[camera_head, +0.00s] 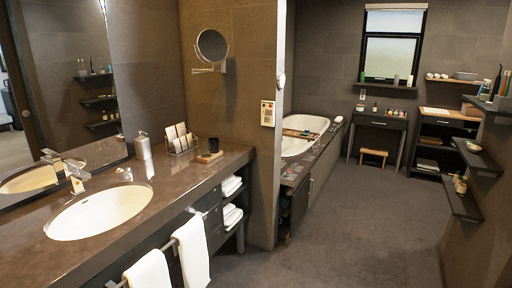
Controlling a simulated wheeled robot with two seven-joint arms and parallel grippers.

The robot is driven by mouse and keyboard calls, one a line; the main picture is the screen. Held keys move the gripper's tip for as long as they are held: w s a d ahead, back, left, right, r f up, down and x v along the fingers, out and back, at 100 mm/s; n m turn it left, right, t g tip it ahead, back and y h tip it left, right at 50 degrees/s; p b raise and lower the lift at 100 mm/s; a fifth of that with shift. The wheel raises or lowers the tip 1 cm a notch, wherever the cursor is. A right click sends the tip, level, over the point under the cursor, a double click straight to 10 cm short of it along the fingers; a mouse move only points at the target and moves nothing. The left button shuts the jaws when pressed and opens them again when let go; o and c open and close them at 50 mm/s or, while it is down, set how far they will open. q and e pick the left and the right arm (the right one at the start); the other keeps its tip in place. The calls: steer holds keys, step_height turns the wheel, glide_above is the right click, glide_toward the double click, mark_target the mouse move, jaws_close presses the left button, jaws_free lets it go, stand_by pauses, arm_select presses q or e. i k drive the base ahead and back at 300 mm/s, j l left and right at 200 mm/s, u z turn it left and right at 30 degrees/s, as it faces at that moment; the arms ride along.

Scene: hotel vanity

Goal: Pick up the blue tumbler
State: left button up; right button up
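I cannot pick out a blue tumbler for certain. A group of small dark and bluish upright items (502,84) stands on the top wall shelf at the right edge, too small and cut off to tell apart. On the vanity counter (97,246) stand a soap dispenser (143,146), a rack with cards or cloths (179,140) and a small dark cup-like item (214,145) on or beside a wooden piece. Neither of my grippers is in view.
The vanity has a white oval basin (100,212), a faucet (76,178) and hanging towels (192,248). A bathtub (300,136), a dark desk (381,121) and a stool (373,157) are farther back. Dark wall shelves (463,203) jut out at right. The middle floor (350,225) is clear.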

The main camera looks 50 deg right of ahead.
mark_target(214, 142)
steer(key=z, duration=1.25)
steer(key=i+l, duration=0.1)
